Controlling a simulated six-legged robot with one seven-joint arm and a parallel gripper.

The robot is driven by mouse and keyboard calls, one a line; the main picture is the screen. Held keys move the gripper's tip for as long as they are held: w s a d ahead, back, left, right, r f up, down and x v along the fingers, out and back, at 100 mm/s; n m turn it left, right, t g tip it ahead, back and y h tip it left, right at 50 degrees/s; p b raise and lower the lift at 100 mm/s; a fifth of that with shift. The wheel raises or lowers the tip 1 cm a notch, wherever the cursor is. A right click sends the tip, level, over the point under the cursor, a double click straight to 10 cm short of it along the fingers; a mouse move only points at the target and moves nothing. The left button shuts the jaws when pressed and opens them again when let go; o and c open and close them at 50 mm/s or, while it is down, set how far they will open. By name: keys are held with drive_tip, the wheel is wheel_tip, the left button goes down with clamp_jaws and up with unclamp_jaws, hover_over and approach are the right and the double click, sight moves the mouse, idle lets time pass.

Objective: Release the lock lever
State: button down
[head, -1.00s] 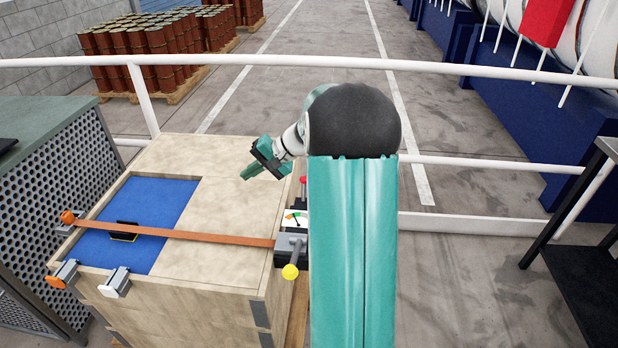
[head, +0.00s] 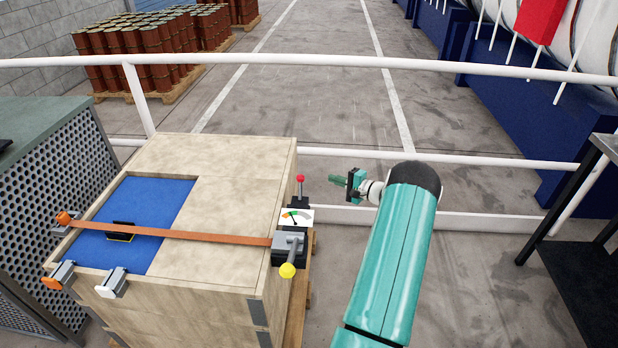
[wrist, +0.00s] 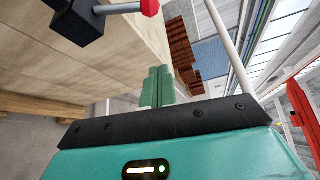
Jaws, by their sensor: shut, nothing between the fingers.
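A small lever with a red knob (head: 300,179) stands upright on a black block at the crate's right edge. In the wrist view its red knob (wrist: 149,8) is at the top, with the black block to its left. A second lever with a yellow knob (head: 288,270) sticks out of the grey ratchet body (head: 289,243) just in front. No label shows which of the two is the lock lever. My gripper (head: 334,180) is to the right of the red knob, apart from it, pointing left. Its green fingers (wrist: 157,87) are shut and empty.
An orange strap (head: 170,232) runs across the wooden crate (head: 235,180) to the ratchet. A white railing (head: 470,160) passes behind my gripper. A dark table (head: 590,230) stands far right; floor between is free.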

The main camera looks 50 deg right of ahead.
sight(300, 188)
drive_tip(key=w+a, duration=0.5)
drive_tip(key=w, duration=0.3)
drive_tip(key=shift+f, duration=0.15)
idle(0.6)
drive_tip(key=shift+s+a+r+n+t, duration=0.2)
drive_tip(key=shift+a+n+t, duration=0.1)
drive_tip(key=shift+n, duration=0.1)
idle(0.5)
drive_tip(key=a+n, duration=0.1)
drive_tip(key=s+n+t, duration=0.1)
drive_tip(key=s+a+r+n+t, duration=0.1)
drive_tip(key=shift+a+r+n, duration=0.1)
drive_tip(key=shift+a+n, duration=0.2)
drive_tip(key=shift+n, duration=0.1)
drive_tip(key=s+a+n+y, duration=0.1)
drive_tip(key=n, duration=0.1)
drive_tip(key=s+a+n+t, duration=0.1)
drive_tip(key=n, duration=0.1)
drive_tip(key=shift+a+t+y, duration=0.2)
drive_tip(key=shift+t+y, duration=0.1)
drive_tip(key=shift+y, duration=0.1)
drive_tip(key=shift+s+a, duration=0.35)
drive_tip(key=shift+a, duration=0.1)
